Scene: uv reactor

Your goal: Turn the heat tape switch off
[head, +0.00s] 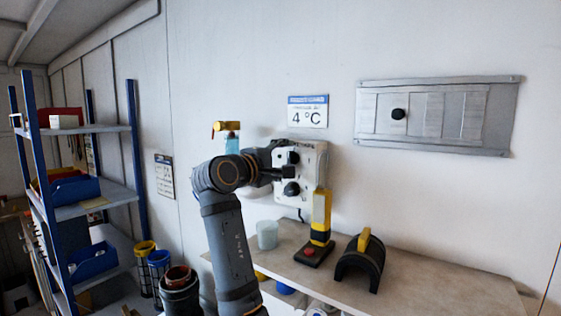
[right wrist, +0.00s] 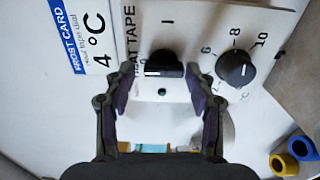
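The heat tape switch is a black rotary knob (right wrist: 164,64) on a white control box (head: 313,160) fixed to the wall. A white strip lies level across the knob's front edge in the right wrist view. An "I" mark stands above it; which mark the knob points to is unclear. My right gripper (right wrist: 158,82) is open, with one finger on each side of the knob and gaps visible. In the head view the right gripper (head: 280,172) is at the box's left side and partly hides the switch. My left gripper is not in view.
A numbered dial (right wrist: 235,68) sits beside the switch. A frost card reading 4 °C (head: 307,111) hangs above the box. Below, a worktop (head: 410,290) bears a yellow and black device (head: 320,228), a black arched thing (head: 361,262) and a clear cup (head: 267,235). Shelves (head: 85,130) stand left.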

